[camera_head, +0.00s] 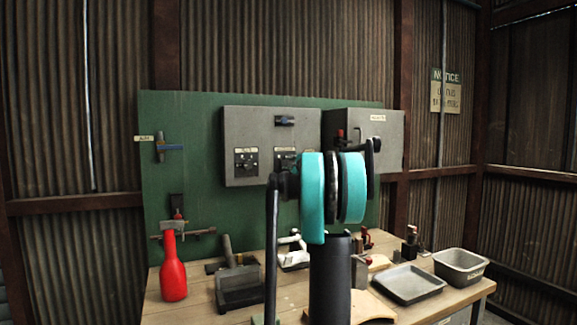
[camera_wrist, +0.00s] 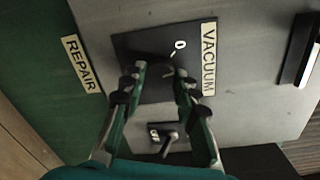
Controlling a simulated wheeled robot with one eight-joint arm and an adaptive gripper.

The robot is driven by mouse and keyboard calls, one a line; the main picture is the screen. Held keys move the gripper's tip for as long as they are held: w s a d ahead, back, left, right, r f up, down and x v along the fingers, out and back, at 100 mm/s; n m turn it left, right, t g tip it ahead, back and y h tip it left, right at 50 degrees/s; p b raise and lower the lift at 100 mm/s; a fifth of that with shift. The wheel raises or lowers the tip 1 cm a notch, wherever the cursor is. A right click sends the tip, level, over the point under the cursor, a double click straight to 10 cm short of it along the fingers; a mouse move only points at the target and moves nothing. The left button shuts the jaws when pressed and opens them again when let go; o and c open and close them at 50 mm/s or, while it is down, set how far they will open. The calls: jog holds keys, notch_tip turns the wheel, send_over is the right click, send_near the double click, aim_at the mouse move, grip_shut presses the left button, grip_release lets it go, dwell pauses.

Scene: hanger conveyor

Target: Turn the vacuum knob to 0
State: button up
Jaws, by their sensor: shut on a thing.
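In the wrist view, the vacuum knob (camera_wrist: 152,61) is dark and sits on a black plate (camera_wrist: 125,44) beside a VACUUM label (camera_wrist: 209,58). A white 0 (camera_wrist: 180,45) with a short tick is printed just beyond the knob. My gripper (camera_wrist: 158,72) is shut on the knob, one finger on each side. The fingers and the dark colours hide which way the knob points. In the head view, my arm's teal wrist stands before the grey control panel (camera_head: 240,125) and covers its lower right; the gripper's fingers are hidden there.
A small lever switch (camera_wrist: 168,140) is close to the fingers in the wrist view, and a black handle (camera_wrist: 300,50) is at right. A REPAIR label (camera_wrist: 82,64) is at left. The workbench (camera_head: 185,312) holds a red bottle (camera_head: 173,272) and grey trays (camera_head: 408,283).

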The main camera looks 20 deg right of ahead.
jog(key=n, duration=0.6)
jog(key=shift+h, duration=0.3)
jog(key=shift+n, duration=0.3)
jog(key=o, duration=1.2)
jog(key=shift+c, duration=0.2)
jog(key=shift+s, duration=0.1)
jog(key=s, duration=1.1)
jog(key=shift+s+d+r, duration=0.15)
jog(key=shift+s+r, duration=0.15)
jog(key=shift+s, duration=0.1)
